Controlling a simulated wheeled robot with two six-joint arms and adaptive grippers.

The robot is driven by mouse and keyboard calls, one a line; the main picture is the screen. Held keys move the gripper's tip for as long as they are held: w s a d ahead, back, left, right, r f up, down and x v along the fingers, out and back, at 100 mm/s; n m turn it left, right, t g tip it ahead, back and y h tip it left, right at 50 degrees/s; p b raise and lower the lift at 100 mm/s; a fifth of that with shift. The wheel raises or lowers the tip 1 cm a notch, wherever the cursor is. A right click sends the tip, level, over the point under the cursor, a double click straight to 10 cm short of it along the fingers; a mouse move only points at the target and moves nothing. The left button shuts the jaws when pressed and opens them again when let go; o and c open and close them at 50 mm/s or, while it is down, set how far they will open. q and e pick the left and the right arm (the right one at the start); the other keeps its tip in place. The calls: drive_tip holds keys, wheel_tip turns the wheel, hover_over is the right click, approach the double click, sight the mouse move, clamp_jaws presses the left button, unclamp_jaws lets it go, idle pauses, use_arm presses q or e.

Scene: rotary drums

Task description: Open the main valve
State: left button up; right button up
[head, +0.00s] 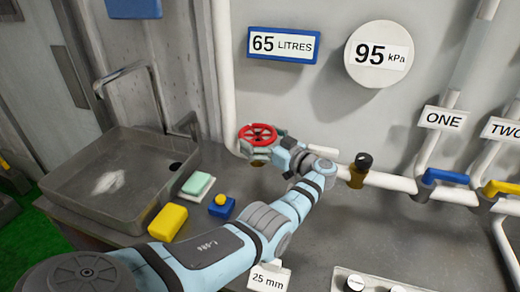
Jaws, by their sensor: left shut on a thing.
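A red handwheel valve (257,132) sits on the white pipework at the back wall, above the counter. It has the look of a main valve, but I see no label on it. My left gripper (262,150) is at the wheel's near side and is shut on it. The gripper hides the lower front of the wheel, and the fingertips are hard to make out. My right gripper is not in view.
Right along the pipe are a brass valve with black knob (357,172), a blue lever (445,176) and a yellow lever (502,188). Signs read 65 litres (283,45) and 95 kPa (377,54). A sink (70,190), yellow block (167,222) and blue box (221,207) stand left.

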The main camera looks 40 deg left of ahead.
sight(260, 133)
use_arm(q)
drive_tip(key=shift+f, duration=0.1)
idle(0.4)
drive_tip(key=o, duration=0.8)
drive_tip(key=shift+a, duration=0.1)
wheel_tip(260, 133, up, 10)
drive_tip(key=shift+w, duration=0.1)
